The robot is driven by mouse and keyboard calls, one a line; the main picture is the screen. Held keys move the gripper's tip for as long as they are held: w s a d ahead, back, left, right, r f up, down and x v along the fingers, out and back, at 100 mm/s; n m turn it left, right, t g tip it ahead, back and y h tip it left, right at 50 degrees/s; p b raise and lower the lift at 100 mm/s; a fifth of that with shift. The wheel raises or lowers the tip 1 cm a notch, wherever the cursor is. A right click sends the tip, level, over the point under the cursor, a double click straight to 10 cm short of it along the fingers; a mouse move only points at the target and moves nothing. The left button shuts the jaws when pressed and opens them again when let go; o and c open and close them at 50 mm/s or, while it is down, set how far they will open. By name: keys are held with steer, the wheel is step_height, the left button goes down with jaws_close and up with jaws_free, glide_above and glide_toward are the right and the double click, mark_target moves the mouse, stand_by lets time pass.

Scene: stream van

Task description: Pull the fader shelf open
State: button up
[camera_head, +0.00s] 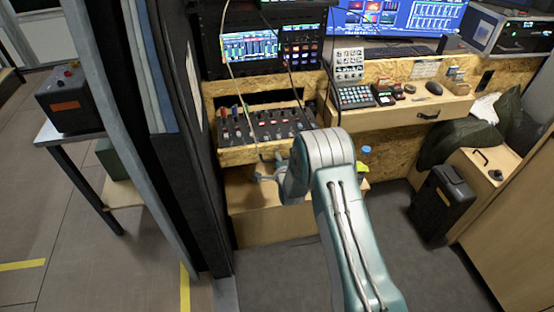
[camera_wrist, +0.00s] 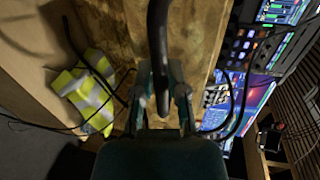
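The fader shelf (camera_head: 236,155) is a pale chipboard shelf left of centre in the head view, carrying a black fader panel with several coloured knobs. My gripper (camera_head: 268,172) is low at the shelf's front, partly hidden by my arm. In the wrist view, my gripper (camera_wrist: 160,98) has its two fingers apart, one on each side of a dark curved bar (camera_wrist: 158,45). The bar looks like the shelf's handle, in front of a wood board (camera_wrist: 195,30). A gap seems to show between bar and fingers; contact is unclear.
A desk drawer (camera_head: 400,117) with keypads and a mouse is to the right. Monitors (camera_head: 395,18) stand behind. A dark partition (camera_head: 185,130) stands close on the left. Loose cables (camera_wrist: 85,60) and a yellow-grey item (camera_wrist: 88,100) show in the wrist view. A black case (camera_head: 440,200) stands right.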

steer(key=o, duration=0.3)
steer(key=shift+d+f, duration=0.35)
steer(key=shift+f, duration=0.05)
steer(key=shift+r, duration=0.2)
steer(key=shift+a+r, duration=0.1)
steer(key=shift+s, duration=0.15)
steer(key=v, duration=1.1)
steer(key=shift+s, duration=0.2)
steer(key=shift+r, duration=0.1)
